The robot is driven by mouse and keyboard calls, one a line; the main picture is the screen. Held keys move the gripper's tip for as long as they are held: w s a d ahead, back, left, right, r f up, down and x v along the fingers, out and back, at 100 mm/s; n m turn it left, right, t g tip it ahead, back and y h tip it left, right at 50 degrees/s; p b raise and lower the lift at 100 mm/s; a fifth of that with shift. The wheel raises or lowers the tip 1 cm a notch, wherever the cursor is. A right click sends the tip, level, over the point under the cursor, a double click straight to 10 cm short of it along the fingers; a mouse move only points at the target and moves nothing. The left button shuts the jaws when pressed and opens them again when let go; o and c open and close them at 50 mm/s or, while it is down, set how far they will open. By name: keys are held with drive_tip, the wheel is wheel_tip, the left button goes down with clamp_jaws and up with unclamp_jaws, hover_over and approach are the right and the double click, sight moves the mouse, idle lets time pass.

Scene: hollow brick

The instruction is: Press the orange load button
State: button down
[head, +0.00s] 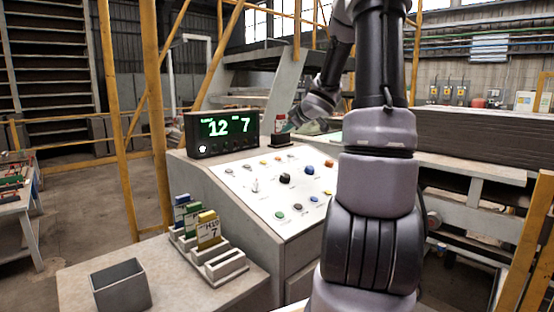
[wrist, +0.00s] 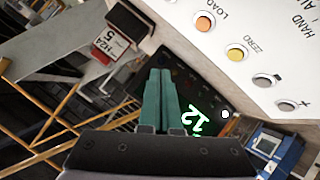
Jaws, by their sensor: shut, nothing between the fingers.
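The orange load button (wrist: 204,22) is a round cap in a pale ring on the white control panel, beside the word LOAD. In the head view it appears to be the small orange button (head: 278,158) in the panel's back row. My gripper (wrist: 160,74) has its green fingers together with nothing between them. In the wrist view its tips are below and left of the load button, apart from it, in front of the dark display. In the head view my gripper is near the panel's back edge, partly hard to make out.
A yellow ZERO button (wrist: 236,53) sits beside the load button. The dark display box (head: 222,133) reads 12 and 7. A card marked H24 5 (wrist: 104,46) stands near the panel's back. A card rack (head: 215,262) and grey bin (head: 121,287) are at front left.

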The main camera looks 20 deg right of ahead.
drive_tip(key=shift+f, duration=0.15)
hover_over(282, 162)
drive_tip(key=shift+s+f, duration=0.2)
drive_tip(key=shift+f, duration=1.85)
drive_tip(key=shift+s+f, duration=0.15)
drive_tip(key=shift+f, duration=1.9)
drive_tip(key=shift+a+f, duration=0.1)
drive_tip(key=shift+w+f, duration=0.15)
drive_tip(key=shift+f, duration=0.1)
drive_tip(key=shift+f, duration=0.4)
drive_tip(key=shift+r, duration=0.8)
